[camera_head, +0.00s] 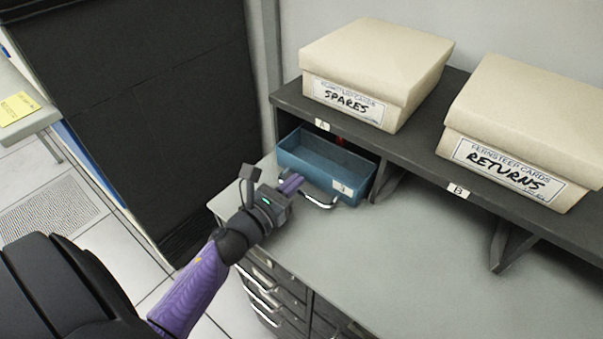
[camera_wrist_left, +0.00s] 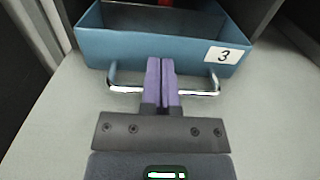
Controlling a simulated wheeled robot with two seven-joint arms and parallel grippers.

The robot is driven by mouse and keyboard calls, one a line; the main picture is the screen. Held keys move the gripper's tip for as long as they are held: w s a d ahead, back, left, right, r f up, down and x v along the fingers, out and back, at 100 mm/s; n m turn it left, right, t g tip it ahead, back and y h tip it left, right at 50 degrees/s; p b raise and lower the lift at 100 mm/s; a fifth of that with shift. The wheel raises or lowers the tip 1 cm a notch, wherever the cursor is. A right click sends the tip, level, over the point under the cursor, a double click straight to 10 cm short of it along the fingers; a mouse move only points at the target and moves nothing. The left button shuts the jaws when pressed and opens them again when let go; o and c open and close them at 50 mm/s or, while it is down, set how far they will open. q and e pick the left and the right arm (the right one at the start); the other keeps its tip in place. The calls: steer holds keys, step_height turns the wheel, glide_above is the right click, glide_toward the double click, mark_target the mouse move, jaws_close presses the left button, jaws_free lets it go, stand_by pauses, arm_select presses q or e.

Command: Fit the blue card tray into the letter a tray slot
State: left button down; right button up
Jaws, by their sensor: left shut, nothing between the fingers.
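The blue card tray (camera_head: 327,166), with a label reading 3 and a metal handle on its front, sits under the shelf in the slot marked A (camera_head: 322,125). My left gripper (camera_head: 292,184) is shut and empty at the tray's front, by the handle. In the left wrist view the gripper's purple fingers (camera_wrist_left: 160,80) are together, over the handle (camera_wrist_left: 205,92) and close to the front wall of the blue tray (camera_wrist_left: 150,47). I cannot tell whether they touch it. My right gripper is not in view.
Boxes labelled SPARES (camera_head: 375,70) and RETURNS (camera_head: 525,130) stand on the dark shelf. A support bracket (camera_head: 387,180) stands just right of the tray, beside slot B (camera_head: 458,191). The grey desktop (camera_head: 400,260) is clear. Something red shows behind the tray.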

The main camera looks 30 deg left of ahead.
mark_target(309, 168)
arm_select(q)
steer(key=shift+w+d, duration=0.1)
steer(key=shift+w, duration=1.2)
steer(key=w+b, duration=0.1)
steer(key=w, duration=0.3)
steer(key=shift+w+d+f+b, duration=0.1)
steer(key=shift+w+d+b, duration=0.1)
steer(key=shift+w+b, duration=0.15)
steer(key=shift+r, duration=0.2)
